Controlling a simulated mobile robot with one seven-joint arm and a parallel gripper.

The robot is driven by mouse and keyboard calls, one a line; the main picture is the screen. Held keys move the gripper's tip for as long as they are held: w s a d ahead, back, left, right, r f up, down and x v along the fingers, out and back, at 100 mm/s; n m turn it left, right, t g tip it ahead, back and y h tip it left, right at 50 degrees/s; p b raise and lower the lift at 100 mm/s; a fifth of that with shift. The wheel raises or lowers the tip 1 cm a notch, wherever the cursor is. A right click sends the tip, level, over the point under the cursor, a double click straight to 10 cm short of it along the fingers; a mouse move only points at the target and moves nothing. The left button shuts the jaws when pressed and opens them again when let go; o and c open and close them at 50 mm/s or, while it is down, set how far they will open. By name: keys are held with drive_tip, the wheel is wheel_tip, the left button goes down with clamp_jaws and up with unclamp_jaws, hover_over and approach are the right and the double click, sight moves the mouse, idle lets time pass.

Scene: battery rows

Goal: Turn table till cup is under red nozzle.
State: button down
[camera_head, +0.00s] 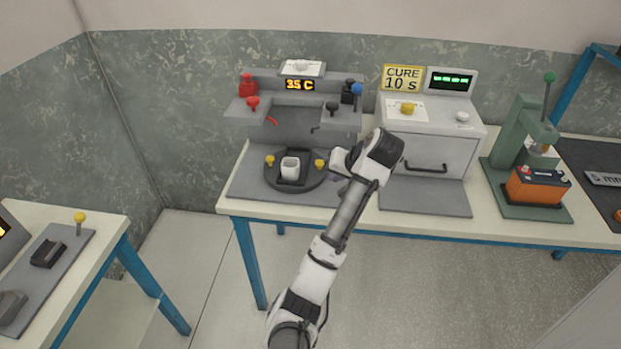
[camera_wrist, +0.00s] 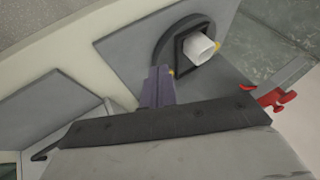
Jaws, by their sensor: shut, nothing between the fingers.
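A white cup (camera_head: 290,168) stands in a dark holder on the round dark turntable (camera_head: 295,184) of the left machine. The turntable has yellow knobs at its left (camera_head: 269,160) and right (camera_head: 320,164). The red nozzle (camera_head: 271,120) projects at the left above the turntable, and the cup is right of it and nearer the front. In the wrist view, the cup (camera_wrist: 200,48) lies beyond my shut, empty gripper (camera_wrist: 161,70). My fingertips are close to the turntable rim and a yellow knob; contact cannot be told.
A dark nozzle (camera_head: 314,130) is at the machine's right. A cure oven (camera_head: 428,150) stands right of the turntable machine, with a green press (camera_head: 524,140) farther right. A side table (camera_head: 100,225) is at left, with floor between.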

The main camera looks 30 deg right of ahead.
sight(300, 186)
drive_tip(key=b+x, duration=0.2)
drive_tip(key=b, duration=0.1)
drive_tip(key=b+x, duration=0.3)
drive_tip(key=shift+s+f+b, duration=0.1)
drive_tip(key=shift+f+b, duration=0.3)
drive_tip(key=b+x, duration=0.1)
drive_tip(key=x, duration=0.3)
drive_tip(key=shift+w+a, duration=0.1)
drive_tip(key=shift+w, duration=0.15)
drive_tip(key=shift+w+a+p, duration=0.3)
drive_tip(key=shift+w+a, duration=0.55)
drive_tip(key=shift+a, duration=0.1)
drive_tip(key=shift+w+a, duration=0.4)
drive_tip(key=shift+a, duration=0.1)
drive_tip(key=shift+w+a, duration=0.15)
drive_tip(key=shift+w+a, duration=0.1)
drive_tip(key=shift+a, duration=0.2)
